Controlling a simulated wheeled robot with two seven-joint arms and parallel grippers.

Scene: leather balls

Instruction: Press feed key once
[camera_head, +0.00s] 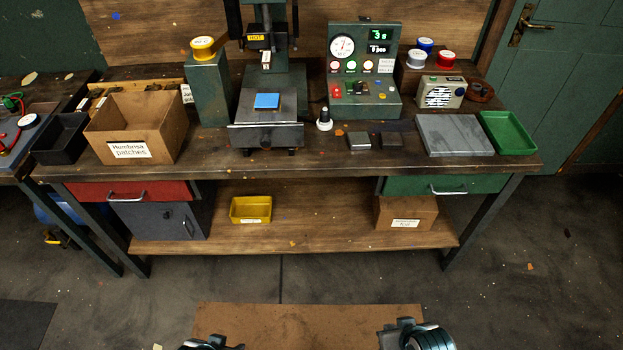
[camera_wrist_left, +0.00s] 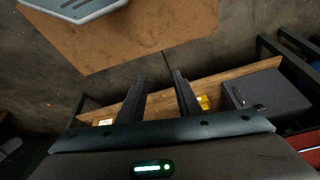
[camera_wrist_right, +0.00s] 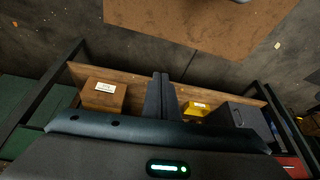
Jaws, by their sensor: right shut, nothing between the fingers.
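The green control box (camera_head: 362,72) stands on the workbench right of the press. It has a dial, a lit display reading "3 s" over what looks like "9 pcs", round lamps or buttons, and a lower row of controls including a red one on the left. Key labels are too small to read, so I cannot tell which is the feed key. My left gripper (camera_wrist_left: 160,76) is open and empty. My right gripper (camera_wrist_right: 160,76) is shut and empty. Both are low in front of the bench, far from the box, at the bottom edge of the head view.
A press (camera_head: 266,85) marked HOT holds a blue patch (camera_head: 267,101) on its plate. A white-based, dark-topped object (camera_head: 324,119) stands between press and box. Two dark blocks (camera_head: 359,141) lie before the box. A grey slab (camera_head: 453,136) and green tray (camera_head: 508,134) are right; a cardboard box (camera_head: 139,124) is left.

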